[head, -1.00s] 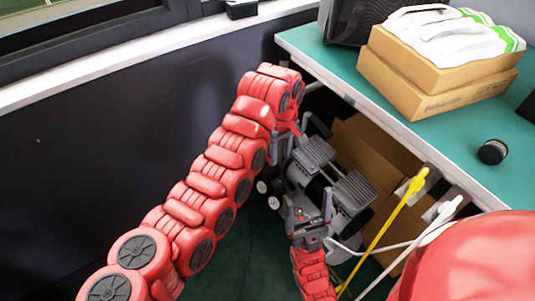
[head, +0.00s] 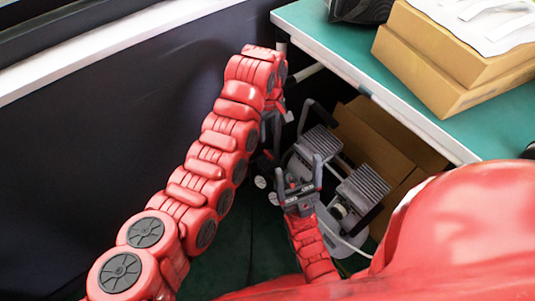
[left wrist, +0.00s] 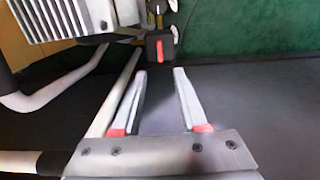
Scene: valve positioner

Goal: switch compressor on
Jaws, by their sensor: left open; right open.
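The grey compressor (head: 362,187) stands on the floor under the table, with two finned heads. Its near part is hidden behind my right gripper (head: 299,167), which points up in front of it, open, with nothing visible between its fingers. My left gripper (head: 273,128) hangs down at the compressor's left side; its fingertips are hard to make out in the head view. In the left wrist view, the left gripper (left wrist: 160,73) is open and empty. A black switch box (left wrist: 152,50) with a red lever (left wrist: 160,51) lies just beyond and between its fingertips, apart from them.
The green-topped table (head: 335,45) overhangs the compressor, its leg and edge close to my left arm. Cardboard boxes (head: 390,140) stand behind the compressor. A dark wall (head: 110,150) is on the left. In the left wrist view, a compressor frame tube (left wrist: 50,95) runs left of the fingers.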

